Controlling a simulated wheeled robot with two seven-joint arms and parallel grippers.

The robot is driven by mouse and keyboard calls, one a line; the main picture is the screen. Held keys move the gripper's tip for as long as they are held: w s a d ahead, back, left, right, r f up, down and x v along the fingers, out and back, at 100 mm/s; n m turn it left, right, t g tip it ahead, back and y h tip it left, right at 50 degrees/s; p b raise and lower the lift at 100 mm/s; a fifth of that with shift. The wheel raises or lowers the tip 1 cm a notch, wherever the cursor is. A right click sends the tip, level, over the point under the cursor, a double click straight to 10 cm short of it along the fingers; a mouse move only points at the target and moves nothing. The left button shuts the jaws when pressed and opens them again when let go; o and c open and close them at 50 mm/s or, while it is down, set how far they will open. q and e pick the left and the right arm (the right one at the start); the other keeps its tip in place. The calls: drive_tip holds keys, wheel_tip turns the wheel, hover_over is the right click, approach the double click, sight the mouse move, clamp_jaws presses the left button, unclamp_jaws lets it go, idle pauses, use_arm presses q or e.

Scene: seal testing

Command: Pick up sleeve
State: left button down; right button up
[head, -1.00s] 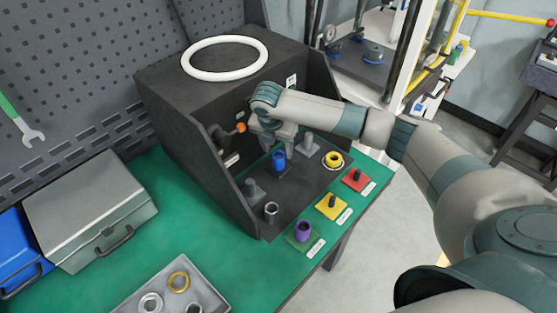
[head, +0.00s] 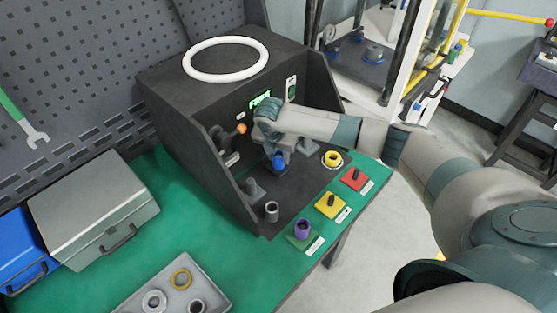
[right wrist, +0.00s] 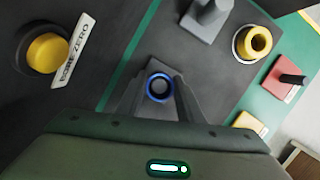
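A blue sleeve (head: 279,161) stands upright on a dark base inside the black test box; in the right wrist view its blue rim (right wrist: 159,87) shows from above. My right gripper (head: 281,156) is over the blue sleeve, pointing down, with its fingers on either side. In the right wrist view the fingers (right wrist: 159,95) look apart, with the sleeve between their tips and a thin gap at the sides. A purple sleeve (head: 303,227) stands on a green plate, a yellow sleeve (head: 333,158) sits in a ring, and a grey sleeve (head: 271,208) stands at the box's front. My left gripper is not in view.
The black box's left side wall (head: 215,165) stands close to the gripper. Grey posts (head: 254,188) flank the sleeve. Yellow (head: 329,205) and red (head: 352,179) plates with pegs line the table's edge. A tray (head: 170,290) with rings lies at the front left.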

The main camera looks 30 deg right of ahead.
clamp_jaws()
drive_tip(key=shift+r, duration=0.1)
drive_tip(key=shift+w+r+b, duration=0.15)
drive_tip(key=shift+r+b, duration=0.15)
drive_tip(key=shift+r, duration=0.5)
wheel_tip(320, 180, up, 16)
drive_tip(key=b, duration=0.3)
drive_tip(key=shift+r+b, duration=0.15)
drive_tip(key=shift+b, duration=0.15)
